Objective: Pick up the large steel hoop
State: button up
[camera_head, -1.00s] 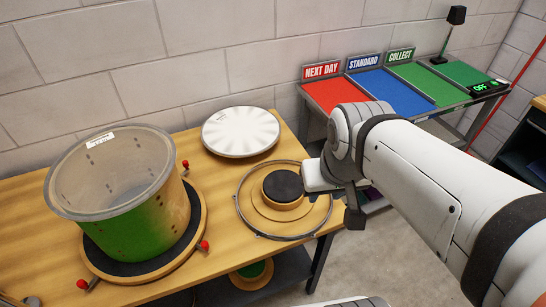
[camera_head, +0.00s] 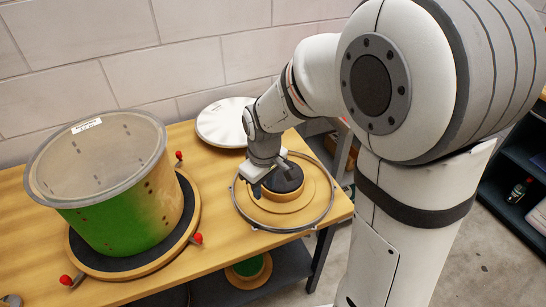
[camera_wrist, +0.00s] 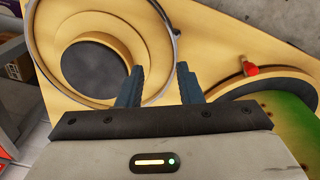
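The large steel hoop (camera_head: 283,232), a thin grey ring, lies around a stepped round wooden stand (camera_head: 304,203) with a dark top, at the right end of the bench. My gripper (camera_head: 271,184) points down over the left part of the stand, inside the hoop's outline in the head view. In the wrist view my gripper (camera_wrist: 160,76) has its two blue-grey fingers apart with nothing held. There the hoop (camera_wrist: 177,42) curves just beyond the fingertips. Part of the hoop's far side is hidden by my arm in the head view.
A green-and-wood drum shell (camera_head: 120,222) stands left on a round base with red knobs (camera_head: 196,238). A white drumhead (camera_head: 222,126) lies behind the hoop. A lower shelf (camera_head: 290,270) is under the bench. Dark shelving (camera_head: 515,170) stands at the right.

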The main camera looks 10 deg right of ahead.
jog(key=n+b, duration=0.1)
jog(key=n, duration=0.1)
send_over(253, 220)
jog(key=shift+g, duration=0.4)
jog(key=f, duration=0.7)
jog(key=shift+w+a+f, duration=0.2)
jog(key=shift+w+f, duration=0.1)
jog(key=shift+w, duration=0.05)
jog(key=f, duration=0.6)
jog(key=shift+s+d+f+p, duration=0.1)
jog(key=shift+s+d+p, duration=0.05)
jog(key=shift+s+p, duration=0.2)
jog(key=shift+f, duration=0.6)
jog(key=shift+c, duration=0.4)
grip_shut()
